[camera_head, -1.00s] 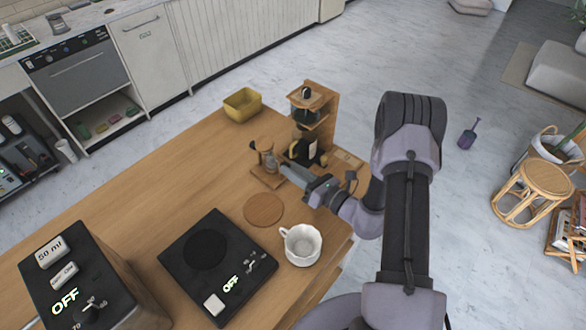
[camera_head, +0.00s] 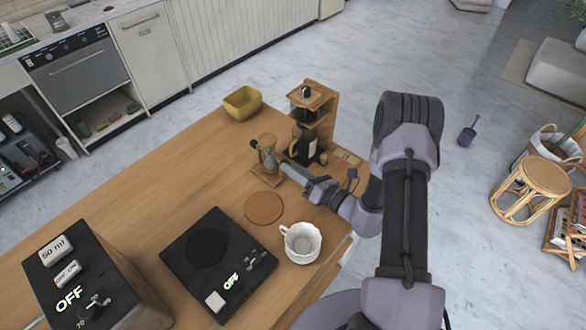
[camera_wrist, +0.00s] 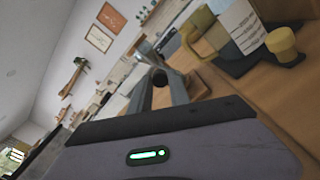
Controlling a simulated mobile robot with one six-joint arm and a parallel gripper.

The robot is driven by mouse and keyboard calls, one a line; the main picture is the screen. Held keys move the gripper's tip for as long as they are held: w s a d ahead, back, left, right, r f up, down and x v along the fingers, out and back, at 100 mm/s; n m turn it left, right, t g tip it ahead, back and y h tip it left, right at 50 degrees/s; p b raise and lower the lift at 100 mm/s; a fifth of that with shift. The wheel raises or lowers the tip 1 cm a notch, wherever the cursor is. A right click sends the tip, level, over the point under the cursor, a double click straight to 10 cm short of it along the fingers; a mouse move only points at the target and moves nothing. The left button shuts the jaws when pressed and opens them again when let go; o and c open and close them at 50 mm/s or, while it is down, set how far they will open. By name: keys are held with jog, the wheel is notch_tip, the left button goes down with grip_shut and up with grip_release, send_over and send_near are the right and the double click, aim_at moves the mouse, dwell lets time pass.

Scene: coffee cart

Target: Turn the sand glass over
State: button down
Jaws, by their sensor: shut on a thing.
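The sand glass (camera_head: 267,142), with wooden end caps, stands about upright on or just above its small wooden base (camera_head: 262,180) beside the coffee stand. My gripper (camera_head: 273,160) reaches in from the lower right and is shut on the middle of the sand glass, hiding part of its glass. In the wrist view my fingers (camera_wrist: 165,85) point away from the camera. The sand glass itself cannot be made out clearly there. I cannot tell whether it touches the base.
A wooden coffee stand (camera_head: 318,95) with a glass carafe (camera_head: 304,148) is close to the right of the sand glass. A round wooden coaster (camera_head: 263,208), white cup (camera_head: 301,243) and black scale (camera_head: 190,270) are nearer. A yellow container (camera_head: 242,103) stands at the back.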

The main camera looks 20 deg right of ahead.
jog(key=c, duration=1.2)
grip_release()
jog(key=shift+c, duration=0.2)
jog(key=p+v, duration=0.1)
jog(key=v, duration=1.6)
jog(key=shift+s+d+p, duration=0.15)
jog(key=shift+s+p, duration=0.05)
jog(key=shift+p, duration=0.15)
